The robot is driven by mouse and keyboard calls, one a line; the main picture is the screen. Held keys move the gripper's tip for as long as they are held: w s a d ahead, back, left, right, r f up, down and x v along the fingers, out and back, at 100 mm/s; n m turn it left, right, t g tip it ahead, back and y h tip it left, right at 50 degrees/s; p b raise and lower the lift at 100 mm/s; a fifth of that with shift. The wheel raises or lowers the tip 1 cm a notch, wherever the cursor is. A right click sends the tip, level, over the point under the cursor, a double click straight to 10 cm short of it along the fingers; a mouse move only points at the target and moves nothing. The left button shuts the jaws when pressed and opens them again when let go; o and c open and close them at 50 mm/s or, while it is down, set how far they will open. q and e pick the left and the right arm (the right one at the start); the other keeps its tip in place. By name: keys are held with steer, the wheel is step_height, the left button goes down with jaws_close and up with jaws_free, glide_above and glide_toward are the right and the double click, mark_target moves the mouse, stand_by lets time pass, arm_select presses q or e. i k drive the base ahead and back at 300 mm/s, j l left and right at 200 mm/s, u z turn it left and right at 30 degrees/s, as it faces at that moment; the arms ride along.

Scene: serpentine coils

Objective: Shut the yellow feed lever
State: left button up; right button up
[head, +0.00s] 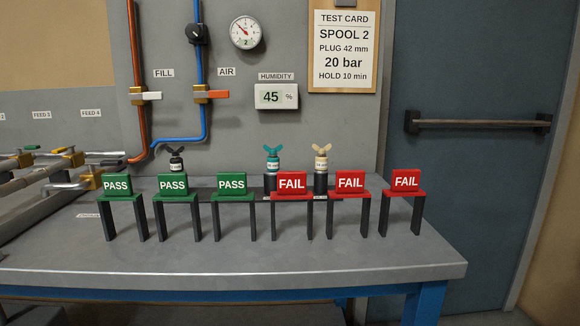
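At the left edge, metal pipes (38,182) carry brass-coloured valve blocks (88,182), under wall labels FEED 3 (41,115) and FEED 4 (90,113). On the wall, the FILL valve has a white lever (151,96) and the AIR valve has an orange lever (218,94), both pointing right. Neither of my grippers is in view.
Green PASS stands (117,184) and red FAIL stands (405,181) line the grey bench (300,255). Small bottles with winged tops (272,160) stand behind them. The bench front is clear. A dark door (470,150) with a push bar is at right.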

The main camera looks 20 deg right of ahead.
mark_target(57, 151)
steer(key=j, duration=0.65)
steer(key=i+j, duration=0.1)
steer(key=j, duration=0.5)
steer(key=i+j+z, duration=0.1)
steer(key=j, duration=0.35)
steer(key=i+j+z, duration=0.15)
steer(key=j, duration=0.35)
steer(key=i+j+z, duration=0.1)
steer(key=j, duration=0.4)
steer(key=i+j+z, duration=0.15)
steer(key=j, duration=0.35)
steer(key=k, duration=0.05)
